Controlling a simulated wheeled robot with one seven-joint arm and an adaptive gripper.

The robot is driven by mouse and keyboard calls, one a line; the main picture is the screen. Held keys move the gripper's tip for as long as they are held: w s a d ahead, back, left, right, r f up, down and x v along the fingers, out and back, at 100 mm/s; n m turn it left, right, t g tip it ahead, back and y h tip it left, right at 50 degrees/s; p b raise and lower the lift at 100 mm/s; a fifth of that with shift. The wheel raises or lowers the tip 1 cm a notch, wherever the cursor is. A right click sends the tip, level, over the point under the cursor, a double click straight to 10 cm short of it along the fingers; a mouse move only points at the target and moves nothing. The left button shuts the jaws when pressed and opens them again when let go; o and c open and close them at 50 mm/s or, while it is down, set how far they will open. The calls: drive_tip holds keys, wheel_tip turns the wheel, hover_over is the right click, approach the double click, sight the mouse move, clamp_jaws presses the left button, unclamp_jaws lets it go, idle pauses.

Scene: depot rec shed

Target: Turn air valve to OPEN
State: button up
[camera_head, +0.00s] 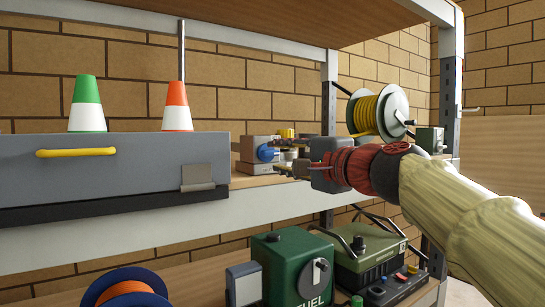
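A small grey box with a round blue knob (266,153) stands on the middle shelf, right of the grey drawer unit; it looks like the air valve. A yellow part (287,133) shows at its top. Any OPEN marking is too small to read. My gripper (277,157) reaches in from the right, pointing left, with its fingers apart just right of the knob. Whether a finger touches the knob, I cannot tell. The fingers and gripper body hide the right part of the box.
A grey drawer unit (120,172) with a yellow handle carries a green cone (87,105) and an orange cone (176,107). A yellow hose reel (378,112) stands behind my arm. Below are a green FUEL box (285,270) and a green case (365,245). A shelf post (447,95) rises at right.

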drive_tip(key=v, duration=0.6)
drive_tip(key=shift+s+d, duration=0.1)
drive_tip(key=s+d+f+n+g+h, duration=0.2)
drive_tip(key=s+f+n+g, duration=0.1)
drive_tip(key=f, duration=1)
drive_tip(key=s+d+f+n+g+h, duration=0.1)
drive_tip(key=s+f+n+g+h, duration=0.15)
drive_tip(key=f, duration=1.05)
drive_tip(key=s+d+f+n+g+h, duration=0.2)
drive_tip(key=s+d+f, duration=0.3)
drive_tip(key=s+f, duration=0.5)
drive_tip(key=s+d+f+n+g+h, duration=0.2)
drive_tip(key=s+d+f, duration=0.4)
drive_tip(key=s+f, duration=0.5)
drive_tip(key=shift+f+n+h, duration=0.75)
drive_tip(key=shift+d, duration=0.15)
